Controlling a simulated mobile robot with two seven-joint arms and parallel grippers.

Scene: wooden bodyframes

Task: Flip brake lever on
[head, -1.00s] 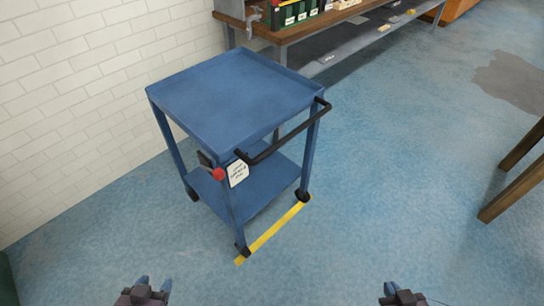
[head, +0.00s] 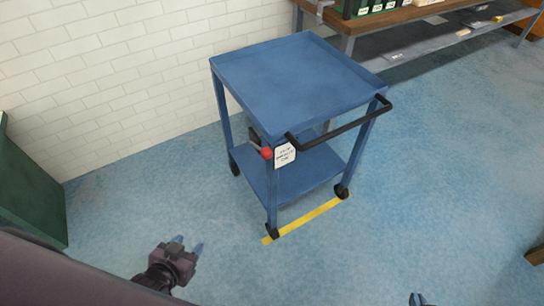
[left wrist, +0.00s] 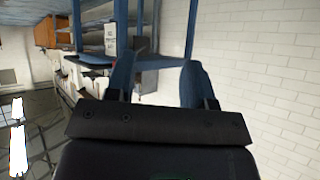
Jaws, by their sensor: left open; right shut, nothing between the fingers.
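The brake lever (head: 260,149) has a red ball knob on a short arm with a black mount. It sits on the near leg of a blue cart (head: 296,82), left of a white lettered tag (head: 284,155). My left gripper (head: 188,247) is open and empty, in front of and to the left of the cart, apart from the lever. The left wrist view shows its two blue fingers (left wrist: 167,68) spread, with the tag (left wrist: 111,38) beyond them.
The cart has a black push handle (head: 340,127) on its right side and stands behind a yellow floor line (head: 306,219). A white brick wall (head: 110,70) is behind. A workbench (head: 420,30) stands at the back right. A green object (head: 28,190) is at far left. Floor around the cart's front is clear.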

